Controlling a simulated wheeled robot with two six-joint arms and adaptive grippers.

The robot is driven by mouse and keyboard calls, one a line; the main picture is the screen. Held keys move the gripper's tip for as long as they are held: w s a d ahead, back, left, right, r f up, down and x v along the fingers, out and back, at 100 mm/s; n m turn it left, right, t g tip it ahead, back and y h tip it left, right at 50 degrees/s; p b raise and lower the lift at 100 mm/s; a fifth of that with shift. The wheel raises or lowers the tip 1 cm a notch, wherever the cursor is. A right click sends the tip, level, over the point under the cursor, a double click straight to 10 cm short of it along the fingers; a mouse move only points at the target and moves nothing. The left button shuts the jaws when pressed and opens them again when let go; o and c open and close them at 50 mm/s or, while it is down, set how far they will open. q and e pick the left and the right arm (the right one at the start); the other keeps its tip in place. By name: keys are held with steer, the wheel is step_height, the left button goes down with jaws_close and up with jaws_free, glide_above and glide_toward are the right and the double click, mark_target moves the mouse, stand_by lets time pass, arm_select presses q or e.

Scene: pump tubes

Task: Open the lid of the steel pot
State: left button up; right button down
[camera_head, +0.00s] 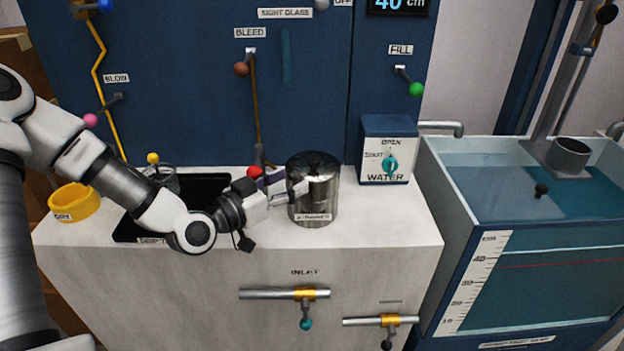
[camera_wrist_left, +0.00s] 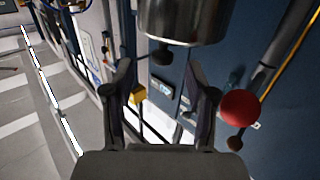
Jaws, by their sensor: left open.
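The steel pot (camera_head: 313,202) stands upright on the pale counter, with a label low on its front. Its dark-looking top, with a small dark knob, appears covered by the lid (camera_head: 313,163). My left gripper (camera_head: 288,186) is at the pot's left side, its fingers apart and empty, overlapping the pot's left edge in the head view; I cannot tell whether they touch it. In the left wrist view the pot (camera_wrist_left: 185,22) shows upside down at the top, and a dark knob (camera_wrist_left: 162,56) lies beyond the gap between the open fingers (camera_wrist_left: 162,80). My right gripper is not in view.
A red ball (camera_head: 255,172) is close behind the left gripper. A black tray (camera_head: 127,230) and yellow ring (camera_head: 74,202) are at left. The WATER box (camera_head: 388,130) stands right of the pot, with the water tank (camera_head: 470,270) beyond. Counter right of the pot (camera_head: 390,225) is clear.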

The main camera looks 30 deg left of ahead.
mark_target(308, 161)
arm_select(q)
steer(key=shift+t, duration=0.5)
steer(key=x, duration=0.2)
steer(key=r+x, duration=0.1)
steer(key=x, duration=0.5)
steer(key=shift+a+r, duration=0.1)
steer(key=shift+r, duration=0.3)
jaws_close()
